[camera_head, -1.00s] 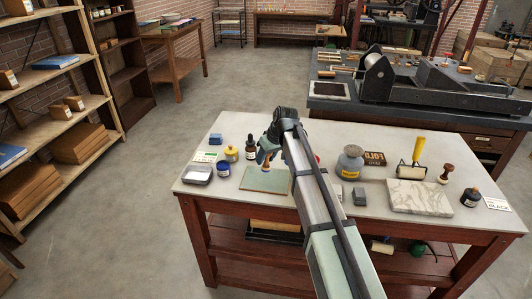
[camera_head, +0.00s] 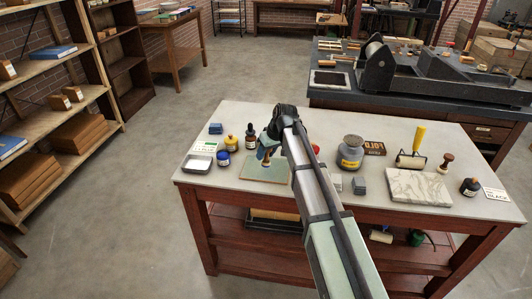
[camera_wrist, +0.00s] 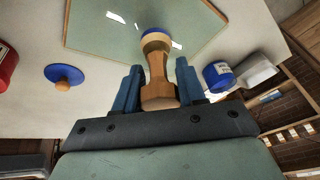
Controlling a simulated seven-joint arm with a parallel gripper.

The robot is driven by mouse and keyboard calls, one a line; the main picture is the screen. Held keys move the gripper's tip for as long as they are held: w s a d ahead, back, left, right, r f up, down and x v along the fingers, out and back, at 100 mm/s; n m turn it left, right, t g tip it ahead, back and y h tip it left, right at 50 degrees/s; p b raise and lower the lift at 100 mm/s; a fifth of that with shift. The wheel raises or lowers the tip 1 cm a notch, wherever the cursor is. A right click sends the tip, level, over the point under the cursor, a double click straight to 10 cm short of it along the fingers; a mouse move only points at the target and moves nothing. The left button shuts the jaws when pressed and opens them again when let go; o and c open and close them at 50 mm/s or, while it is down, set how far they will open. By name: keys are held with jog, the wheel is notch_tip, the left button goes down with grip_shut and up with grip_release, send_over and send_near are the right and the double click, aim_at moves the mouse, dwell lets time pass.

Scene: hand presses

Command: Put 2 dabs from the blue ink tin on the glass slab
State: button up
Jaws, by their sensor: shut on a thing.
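My gripper (camera_wrist: 155,88) is shut on the wooden handle of a dabber (camera_wrist: 159,70) with a blue pad at its far end. In the wrist view the pad lies over the greenish glass slab (camera_wrist: 100,28); I cannot tell whether it touches. In the head view my gripper (camera_head: 268,145) is above the slab's back part, and the slab (camera_head: 262,174) lies near the table's front edge. The blue ink tin (camera_head: 223,159) stands left of the slab and also shows in the wrist view (camera_wrist: 218,76). No ink marks are clear on the slab, and my arm hides its right side.
A blue disc with a wooden knob (camera_wrist: 64,76) lies on the table.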

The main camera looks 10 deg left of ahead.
jog(key=shift+f, duration=0.75)
dwell(1.8)
jog(key=shift+r, duration=0.1)
jog(key=shift+r, duration=3.45)
jog(key=shift+a, duration=0.1)
jog(key=w+a+r, duration=0.2)
jog(key=a, duration=1.5)
jog(key=shift+a+r, duration=0.15)
jog(key=shift+f, duration=2.9)
